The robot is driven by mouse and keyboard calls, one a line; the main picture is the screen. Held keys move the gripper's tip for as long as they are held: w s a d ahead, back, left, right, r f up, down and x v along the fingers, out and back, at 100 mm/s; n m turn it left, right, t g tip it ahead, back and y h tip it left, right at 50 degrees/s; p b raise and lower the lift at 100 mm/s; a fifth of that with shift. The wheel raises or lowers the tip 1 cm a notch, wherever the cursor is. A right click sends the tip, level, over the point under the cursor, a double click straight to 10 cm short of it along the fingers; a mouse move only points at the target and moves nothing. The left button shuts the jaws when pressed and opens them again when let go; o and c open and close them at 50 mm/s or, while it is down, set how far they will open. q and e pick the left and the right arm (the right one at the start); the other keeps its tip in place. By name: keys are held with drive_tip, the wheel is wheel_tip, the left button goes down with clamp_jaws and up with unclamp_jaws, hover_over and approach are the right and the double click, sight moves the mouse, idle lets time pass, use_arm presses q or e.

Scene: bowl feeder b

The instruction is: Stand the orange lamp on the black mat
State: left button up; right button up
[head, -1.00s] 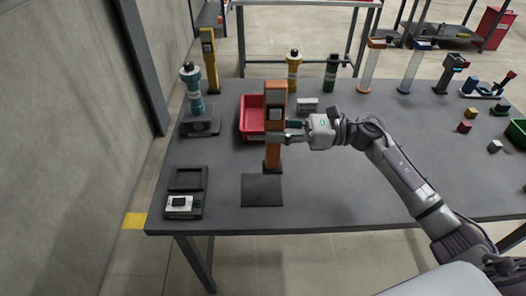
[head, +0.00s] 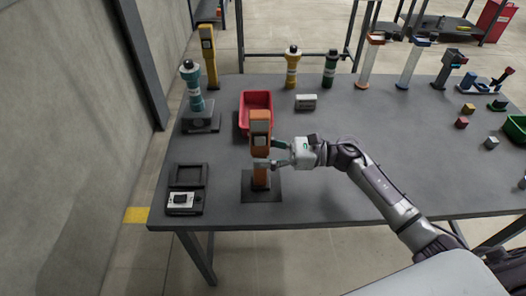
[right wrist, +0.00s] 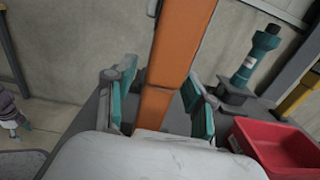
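The orange lamp (head: 260,145) stands upright on the black mat (head: 272,196) near the table's front edge. Its foot is within the mat's outline. My right gripper (head: 274,154) is at the lamp's right side, level with its middle. In the right wrist view the orange lamp (right wrist: 157,100) rises between the teal fingers of my right gripper (right wrist: 160,106), with a gap on each side, so the gripper is open. What seems to be my left gripper (right wrist: 18,125) shows small at the left edge of the right wrist view; its fingers are unclear.
A red bin (head: 257,99) stands just behind the lamp. A teal lamp (head: 193,88) stands on a dark base at the left. A black tray with a white device (head: 181,201) lies front left. Yellow and green lamps stand at the back. The front middle-right table is clear.

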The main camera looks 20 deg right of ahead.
drive_tip(key=b+v, duration=0.4)
drive_tip(key=v, duration=0.8)
idle(0.4)
